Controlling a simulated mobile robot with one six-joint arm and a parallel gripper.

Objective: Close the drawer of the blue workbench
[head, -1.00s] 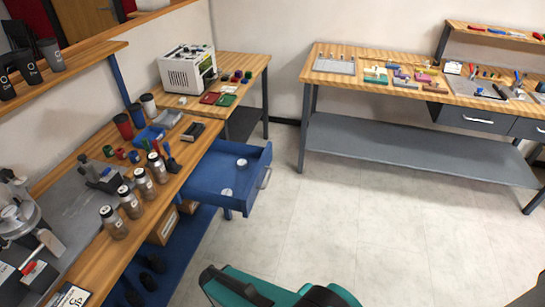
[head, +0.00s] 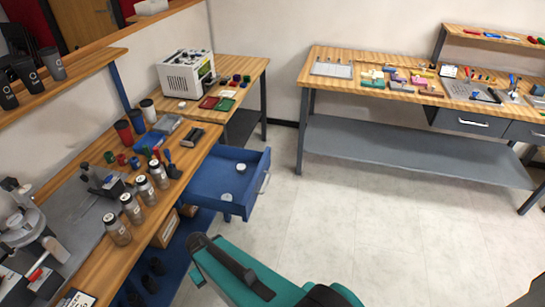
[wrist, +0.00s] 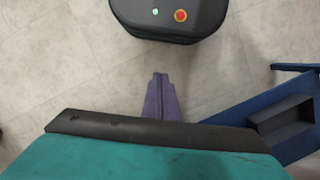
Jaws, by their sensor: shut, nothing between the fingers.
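The blue workbench (head: 150,215) runs along the left side of the head view, with a wooden top. Its blue drawer (head: 212,186) is pulled out at the far end, over the floor. The drawer's silver handle (head: 264,182) faces right, and a few small pale round items lie inside. My gripper (wrist: 160,77) shows in the wrist view with its purple fingers together and empty, above the floor. My teal arm reaches in from the bottom of the head view, short of the drawer; the fingers cannot be made out there. A blue structure (wrist: 222,118) is at right in the wrist view, partly hidden.
Bottles (head: 145,190), cups (head: 124,133) and tools stand on the workbench top. A white machine (head: 186,72) stands on the table behind. A grey workbench (head: 415,150) is at the back right. The floor (head: 340,225) right of the drawer is clear.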

